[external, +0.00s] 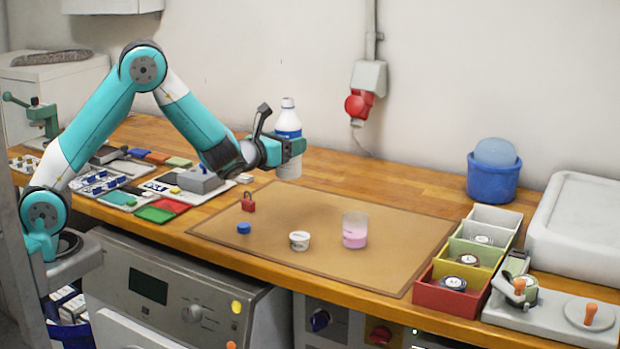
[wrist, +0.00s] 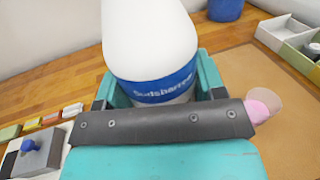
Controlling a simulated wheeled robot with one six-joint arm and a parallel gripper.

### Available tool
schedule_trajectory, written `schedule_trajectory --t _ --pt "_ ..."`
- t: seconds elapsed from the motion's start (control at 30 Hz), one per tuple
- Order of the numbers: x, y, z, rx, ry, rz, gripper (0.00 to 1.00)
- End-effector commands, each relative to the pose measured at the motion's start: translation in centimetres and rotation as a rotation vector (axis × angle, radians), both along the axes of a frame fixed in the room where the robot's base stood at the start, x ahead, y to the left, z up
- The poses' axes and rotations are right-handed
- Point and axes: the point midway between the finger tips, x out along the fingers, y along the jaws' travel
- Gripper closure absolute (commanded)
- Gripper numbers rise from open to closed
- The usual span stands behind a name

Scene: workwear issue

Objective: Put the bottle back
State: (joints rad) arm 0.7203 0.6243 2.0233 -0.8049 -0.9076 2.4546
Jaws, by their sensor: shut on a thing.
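The bottle (external: 288,122) is white with a blue label band and stands upright at the back of the wooden bench, behind the brown mat. My gripper (external: 296,148) is shut on the bottle low on its body. In the wrist view the bottle (wrist: 150,45) rises between the teal fingers of my gripper (wrist: 155,95), with its blue label just above them. I cannot tell whether its base touches the bench. A small blue cap (external: 244,228) lies on the mat.
The brown mat (external: 300,205) holds a red padlock (external: 248,203), a white tub (external: 299,240) and a cup of pink liquid (external: 355,230). Coloured bins (external: 440,297) and a blue bucket (external: 492,180) stand to the right. The bench right of the bottle is clear.

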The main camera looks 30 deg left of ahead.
Motion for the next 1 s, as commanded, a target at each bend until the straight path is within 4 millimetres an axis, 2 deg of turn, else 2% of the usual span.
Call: schedule_trajectory --t 0.03,0.1,0.3,0.53,0.73,1.0 --pt "0.0 -0.1 -2.0 0.005 0.002 -0.002 0.69" --pt "0.0 -0.1 -3.9 0.004 0.002 -0.002 0.69" --pt "0.0 0.0 -7.9 0.002 -0.001 -0.001 0.69" --pt "0.0 0.0 -9.6 0.001 -0.001 0.000 0.69" --pt "0.0 -0.1 -12.7 0.002 -0.001 -0.001 0.69" --pt "0.0 0.0 -13.2 -0.002 -0.003 -0.001 0.69"
